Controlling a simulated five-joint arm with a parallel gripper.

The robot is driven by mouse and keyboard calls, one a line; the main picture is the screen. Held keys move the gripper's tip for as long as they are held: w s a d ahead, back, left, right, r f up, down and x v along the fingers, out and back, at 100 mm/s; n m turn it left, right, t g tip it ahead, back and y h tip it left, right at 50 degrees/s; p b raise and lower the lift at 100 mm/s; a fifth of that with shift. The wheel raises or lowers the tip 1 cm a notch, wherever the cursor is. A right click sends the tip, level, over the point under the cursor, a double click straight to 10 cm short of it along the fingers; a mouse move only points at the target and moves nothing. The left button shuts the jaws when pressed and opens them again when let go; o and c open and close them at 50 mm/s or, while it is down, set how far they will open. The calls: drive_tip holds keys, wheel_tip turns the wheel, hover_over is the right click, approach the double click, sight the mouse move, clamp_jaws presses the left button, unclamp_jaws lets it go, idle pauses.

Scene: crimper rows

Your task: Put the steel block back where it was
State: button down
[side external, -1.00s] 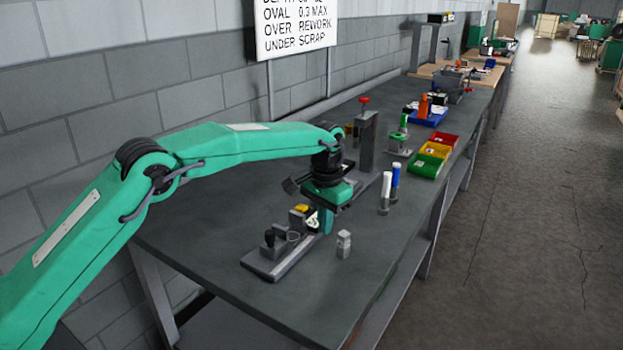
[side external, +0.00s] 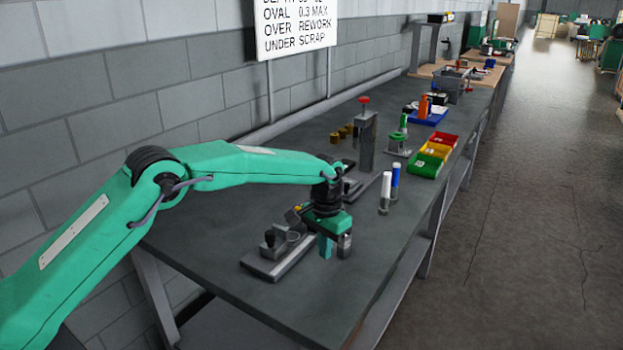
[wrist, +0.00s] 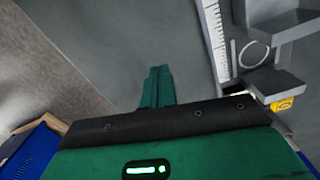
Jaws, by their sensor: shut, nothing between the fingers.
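The steel block (side external: 344,247) is a small, upright grey piece on the dark bench, near its front edge. My gripper (side external: 325,254) is low over the bench, with its green fingers just left of the block in the side view. The gripper body covers the block's top; I cannot tell whether they touch. In the wrist view my gripper (wrist: 157,84) has its fingers together with nothing between them. I cannot make out the block in that view.
A grey fixture (side external: 273,262) with a dark knob and a ring stands left of my gripper. A white and a blue marker (side external: 395,180), a post with a red knob (side external: 366,140) and coloured bins (side external: 434,155) stand farther back. The bench's front corner is clear.

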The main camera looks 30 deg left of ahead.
sight(341, 257)
wheel_tip(341, 257, down, 3)
drive_tip(key=shift+r, duration=0.1)
drive_tip(key=shift+w+f, duration=0.15)
drive_tip(key=shift+f, duration=0.15)
drive_tip(key=shift+w+d, duration=0.2)
drive_tip(key=shift+w, duration=0.65)
drive_tip(key=shift+w+d, duration=0.2)
drive_tip(key=shift+w, duration=0.6)
drive_tip(key=shift+w, duration=0.25)
drive_tip(key=shift+w+d, duration=0.2)
drive_tip(key=shift+w, duration=0.45)
drive_tip(key=shift+w, duration=0.25)
drive_tip(key=shift+s+r, duration=0.15)
drive_tip(key=shift+s, duration=0.4)
drive_tip(key=shift+s+a, duration=0.2)
drive_tip(key=shift+s, duration=0.5)
drive_tip(key=shift+s+a, duration=0.15)
drive_tip(key=shift+s, duration=0.55)
wheel_tip(341, 257, up, 10)
